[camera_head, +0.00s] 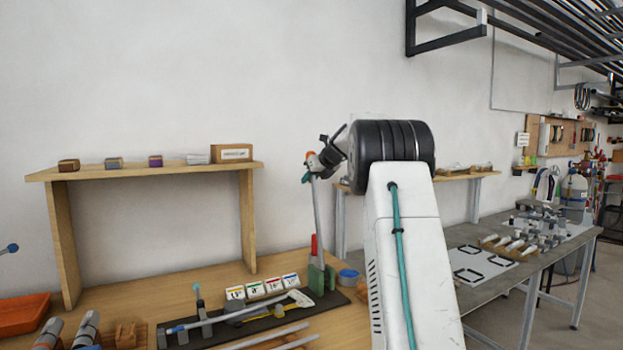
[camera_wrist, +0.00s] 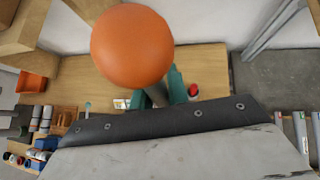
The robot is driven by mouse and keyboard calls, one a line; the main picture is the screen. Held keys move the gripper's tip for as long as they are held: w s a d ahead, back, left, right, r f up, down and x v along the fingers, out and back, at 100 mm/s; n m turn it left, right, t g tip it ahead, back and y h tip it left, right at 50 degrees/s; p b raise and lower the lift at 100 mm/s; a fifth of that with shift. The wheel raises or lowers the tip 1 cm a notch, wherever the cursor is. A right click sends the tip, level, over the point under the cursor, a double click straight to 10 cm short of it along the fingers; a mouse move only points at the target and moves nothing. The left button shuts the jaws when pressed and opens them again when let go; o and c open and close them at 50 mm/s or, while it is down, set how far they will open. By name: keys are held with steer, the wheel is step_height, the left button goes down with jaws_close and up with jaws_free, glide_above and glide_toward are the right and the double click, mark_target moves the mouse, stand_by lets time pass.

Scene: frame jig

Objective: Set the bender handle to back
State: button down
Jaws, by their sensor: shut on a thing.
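The bender handle (camera_head: 318,215) is a long grey lever standing nearly upright, its top leaning slightly left. It rises from the green bender (camera_head: 321,279) on the bench, with a red part (camera_head: 314,246) near its foot. An orange ball knob tops it; it looks large in the wrist view (camera_wrist: 132,45). My gripper (camera_head: 311,171) is at the lever's top, just below the knob. In the wrist view its teal fingers (camera_wrist: 158,91) are shut around the grey lever, which is mostly hidden behind the knob.
A wooden shelf (camera_head: 150,172) with small boxes stands at the left. The wooden bench (camera_head: 215,272) holds a dark mat with tools and labelled cards (camera_head: 262,289). A blue round container (camera_head: 348,277) sits right of the bender. A grey table (camera_head: 490,262) stands at the right.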

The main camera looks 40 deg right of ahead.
steer(key=shift+d, duration=0.1)
steer(key=c, duration=1.7)
jaws_free()
steer(key=o, duration=0.3)
steer(key=shift+w+d+f, duration=0.1)
steer(key=shift+w, duration=0.05)
steer(key=shift+o, duration=0.2)
steer(key=v, duration=0.8)
